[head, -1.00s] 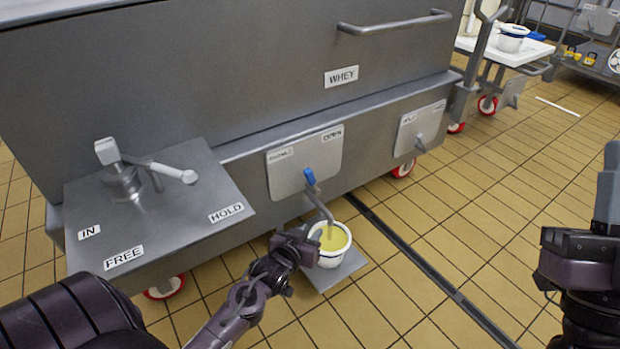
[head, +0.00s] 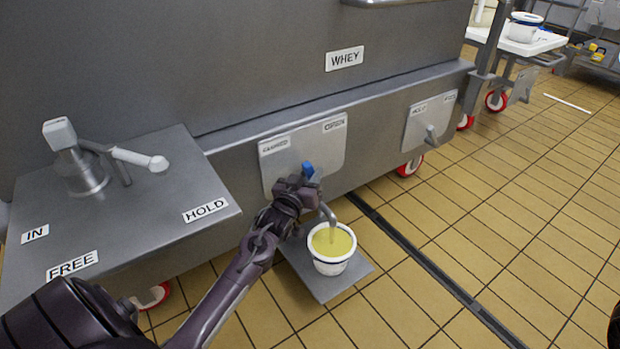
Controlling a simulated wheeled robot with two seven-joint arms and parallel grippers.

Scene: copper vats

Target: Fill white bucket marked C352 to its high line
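The white bucket (head: 332,266) stands on a grey plate (head: 318,290) low in front of the whey vat, with yellow liquid in it close below the rim. A dark band runs near its rim; I cannot read a mark or a fill line on it. The tap's metal spout (head: 328,213) hangs over the bucket. The tap's blue handle (head: 308,169) is in front of a plate with two labels. My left gripper (head: 302,182) is at the blue handle, above and left of the bucket; its fingers are too small and dark to tell open from shut. My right gripper is out of view.
The vat (head: 210,75) is labelled WHEY. A steel panel with a lever (head: 140,158) and IN, FREE and HOLD labels is at left. A floor drain (head: 420,262) runs right of the bucket. A trolley (head: 522,48) with another white bucket stands at back right.

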